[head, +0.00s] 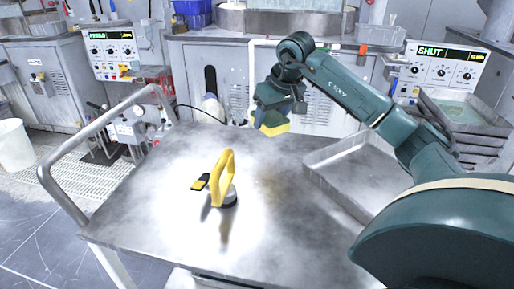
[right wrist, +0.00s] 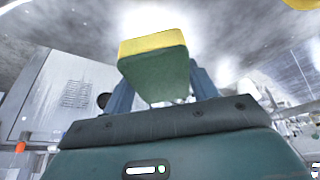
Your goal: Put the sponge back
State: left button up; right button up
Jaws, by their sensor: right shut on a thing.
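The sponge (head: 275,129), yellow on one face and green on the other, is held in my right gripper (head: 270,117) above the far part of the metal cart top (head: 260,235). In the right wrist view the sponge (right wrist: 153,68) sits between the two blue-grey fingers of my right gripper (right wrist: 158,85), which are shut on it. My left gripper is not in view.
A yellow-handled tool (head: 226,170) with a round grey base stands on the cart, with a small black and yellow item (head: 200,182) beside it. A shallow metal tray (head: 345,152) lies at the cart's right. A tubular rail (head: 58,185) borders the left.

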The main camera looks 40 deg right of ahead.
aim_at(281, 125)
jog(key=f, duration=0.2)
jog(key=f+b, duration=0.1)
jog(key=f, duration=0.2)
jog(key=shift+s+f, duration=0.2)
jog(key=shift+f, duration=0.1)
notch_tip(281, 125, down, 4)
jog(key=shift+f, duration=0.1)
pick_arm(q)
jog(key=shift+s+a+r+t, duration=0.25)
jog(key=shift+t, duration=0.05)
jog(key=shift+b, duration=0.3)
pick_arm(e)
jog(key=o, duration=1)
jog(key=shift+c, duration=0.2)
jog(key=shift+r, duration=0.25)
jog(key=p+v, duration=0.1)
jog(key=v, duration=0.9)
jog(key=shift+s+r, duration=0.15)
jog(key=shift+r, duration=0.15)
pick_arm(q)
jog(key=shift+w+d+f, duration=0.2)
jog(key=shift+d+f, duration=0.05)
pick_arm(e)
jog(key=shift+s+a+r, duration=0.1)
jog(key=shift+s+r, duration=0.15)
jog(key=shift+r, duration=0.2)
